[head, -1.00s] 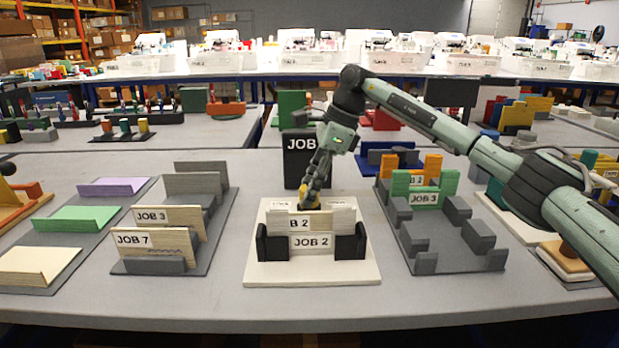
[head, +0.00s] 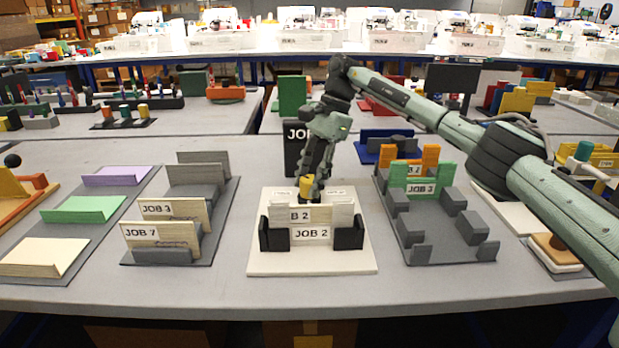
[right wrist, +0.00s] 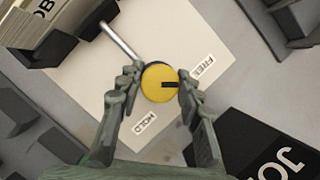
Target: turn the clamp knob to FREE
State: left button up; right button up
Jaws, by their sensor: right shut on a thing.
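The clamp knob (right wrist: 153,75) is a round yellow disc with a dark pointer bar, on the white plotter base (head: 262,258). In the right wrist view the bar points right, closer to the FREE label (right wrist: 202,67) than to the HOLD label (right wrist: 145,123), but not squarely at FREE. The knob also shows as a yellow cylinder in the head view (head: 306,188). My right gripper (right wrist: 157,88) is shut on the knob, one finger on each side. It reaches down from above, behind the JOB 2 cards (head: 311,233). My left gripper is not in view.
A dark JOB sign (head: 293,160) stands close behind the knob. Grey card racks stand left (head: 222,220) and right (head: 420,240) of the base. A metal rod (right wrist: 120,42) reaches towards the knob. The table front is clear.

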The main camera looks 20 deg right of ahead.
dwell(0.3)
jog(key=o, duration=1.2)
jog(key=shift+c, duration=0.2)
jog(key=shift+r, duration=0.1)
jog(key=v, duration=1.1)
jog(key=shift+d+r, duration=0.2)
jog(key=shift+r, duration=0.15)
